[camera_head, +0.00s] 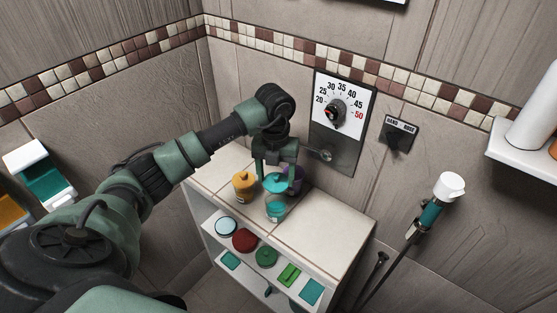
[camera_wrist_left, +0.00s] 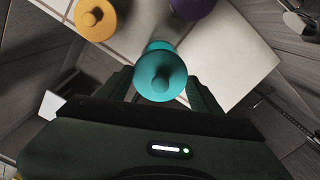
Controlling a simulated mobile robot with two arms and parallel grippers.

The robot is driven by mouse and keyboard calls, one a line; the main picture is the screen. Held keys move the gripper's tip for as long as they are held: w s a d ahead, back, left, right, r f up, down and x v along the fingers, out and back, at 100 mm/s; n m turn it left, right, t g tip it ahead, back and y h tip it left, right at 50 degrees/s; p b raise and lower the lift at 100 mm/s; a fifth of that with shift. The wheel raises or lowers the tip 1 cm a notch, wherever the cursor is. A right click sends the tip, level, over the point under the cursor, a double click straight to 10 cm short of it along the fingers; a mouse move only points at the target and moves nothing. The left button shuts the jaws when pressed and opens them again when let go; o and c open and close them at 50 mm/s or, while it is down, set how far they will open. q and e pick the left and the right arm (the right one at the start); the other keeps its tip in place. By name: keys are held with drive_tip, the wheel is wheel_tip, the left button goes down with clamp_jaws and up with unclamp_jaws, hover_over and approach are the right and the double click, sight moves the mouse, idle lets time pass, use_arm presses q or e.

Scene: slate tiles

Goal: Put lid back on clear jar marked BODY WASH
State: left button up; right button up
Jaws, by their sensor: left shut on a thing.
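A teal lid with a round knob (camera_head: 274,183) is held by my left gripper (camera_head: 273,171), which is shut on it. It also shows between the fingers in the left wrist view (camera_wrist_left: 160,74). A clear jar with teal contents (camera_head: 275,212) stands upright on the shelf unit's top, just below the lid in the head view. I cannot tell whether lid and jar touch, and any label is too small to read. In the left wrist view the lid hides most of what is beneath it. My right gripper is not in view.
A yellow-orange lidded jar (camera_head: 243,187) stands left of the clear jar, and a purple one (camera_head: 295,180) close behind the lid. The white shelf unit's top (camera_head: 325,225) is clear to the right. A lever (camera_head: 320,154) juts from the wall panel behind.

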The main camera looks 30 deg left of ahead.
use_arm(q)
drive_tip(key=shift+w+a+f+b, duration=0.1)
drive_tip(key=shift+f+b, duration=0.6)
drive_tip(key=shift+f, duration=0.45)
drive_tip(key=shift+f+b, duration=1.55)
drive_tip(key=shift+f, duration=0.65)
drive_tip(key=shift+f+b, duration=0.15)
drive_tip(key=shift+b, duration=0.15)
drive_tip(key=o, duration=1.6)
drive_tip(key=shift+r+p, duration=2.35)
drive_tip(key=shift+r, duration=1.15)
